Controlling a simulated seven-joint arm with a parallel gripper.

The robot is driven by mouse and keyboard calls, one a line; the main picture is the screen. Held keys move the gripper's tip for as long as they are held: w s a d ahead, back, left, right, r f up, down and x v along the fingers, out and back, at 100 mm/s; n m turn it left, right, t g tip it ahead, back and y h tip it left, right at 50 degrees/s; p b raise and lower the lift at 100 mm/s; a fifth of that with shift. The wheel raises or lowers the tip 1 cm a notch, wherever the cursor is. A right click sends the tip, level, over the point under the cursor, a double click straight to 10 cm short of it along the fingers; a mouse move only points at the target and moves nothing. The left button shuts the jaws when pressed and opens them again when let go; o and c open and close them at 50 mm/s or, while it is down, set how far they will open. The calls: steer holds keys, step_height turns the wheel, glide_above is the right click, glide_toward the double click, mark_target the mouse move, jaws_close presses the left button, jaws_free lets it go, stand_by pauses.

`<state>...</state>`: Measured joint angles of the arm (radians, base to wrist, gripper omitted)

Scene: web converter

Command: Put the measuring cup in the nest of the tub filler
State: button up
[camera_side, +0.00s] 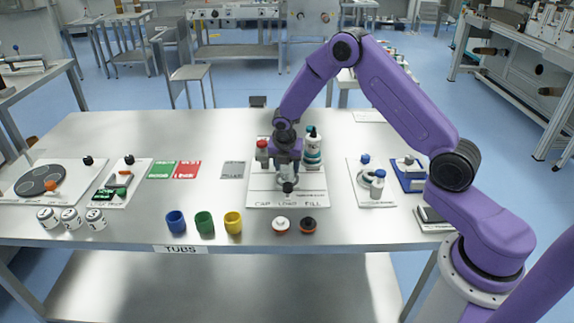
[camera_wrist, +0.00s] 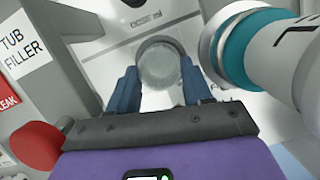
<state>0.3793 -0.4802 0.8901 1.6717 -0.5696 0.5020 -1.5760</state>
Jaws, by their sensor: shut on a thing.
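A round, clear greyish measuring cup (camera_wrist: 160,62) sits between the two blue fingers of my gripper (camera_wrist: 159,72) in the wrist view. My gripper is shut on it. In the side view my gripper (camera_side: 288,172) points down over the tub filler's pale base plate (camera_side: 260,197), and the cup is mostly hidden there. A white panel labelled TUB FILLER (camera_wrist: 22,50) stands at the left in the wrist view. The white and teal bottle (camera_side: 313,150) is close on the right. I cannot tell whether the cup touches the plate or a nest.
A red knob (camera_wrist: 38,146) is close at lower left in the wrist view. Blue (camera_side: 176,222), green (camera_side: 204,222) and yellow (camera_side: 233,222) tubs stand front left. White (camera_side: 281,224) and dark (camera_side: 308,225) lidded items lie in front. Another fixture (camera_side: 371,190) stands right.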

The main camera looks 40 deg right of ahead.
steer(key=shift+f, duration=0.15)
steer(key=o, duration=0.7)
steer(key=shift+c, duration=0.2)
steer(key=v, duration=1.1)
steer(key=s+a+r+m+y, duration=0.1)
steer(key=s+a+r+m, duration=0.2)
steer(key=s+a+r, duration=0.35)
steer(key=s+a+r+m+g+y, duration=0.1)
steer(key=s+m, duration=0.8)
steer(key=s, duration=2.3)
steer(key=shift+a+r+g+y, duration=0.4)
steer(key=shift+r+y, duration=0.2)
